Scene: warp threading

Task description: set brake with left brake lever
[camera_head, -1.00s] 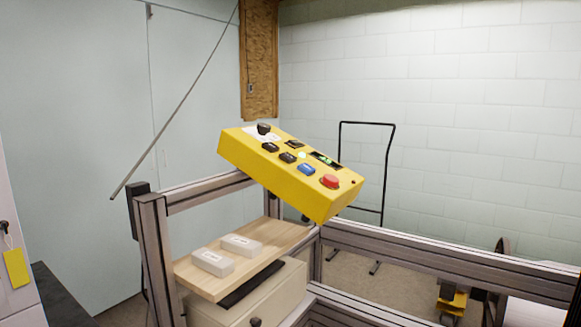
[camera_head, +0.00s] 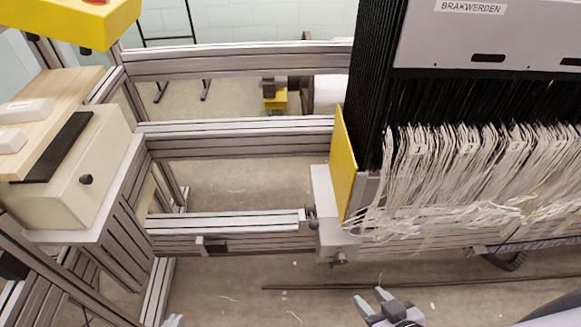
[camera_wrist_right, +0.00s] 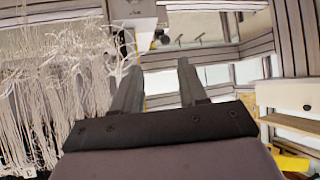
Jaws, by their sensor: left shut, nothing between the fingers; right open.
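I cannot single out a brake lever for certain. A long thin dark rod (camera_head: 420,285) runs low across the front in the head view. A small dark handle-like part (camera_head: 212,245) sits on the lower rail. My right gripper (camera_head: 371,300) is open and empty at the bottom of the head view, just in front of the rod. Its two fingers also show apart in the right wrist view (camera_wrist_right: 158,66).
White threads (camera_head: 470,175) hang under a grey panel marked BRAKWERDEN (camera_head: 480,35), beside a yellow plate (camera_head: 343,165). Metal rails (camera_head: 235,140) cross the middle. A beige box (camera_head: 90,175) and a yellow control box (camera_head: 70,20) stand at left. Open floor (camera_head: 240,180) shows between rails.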

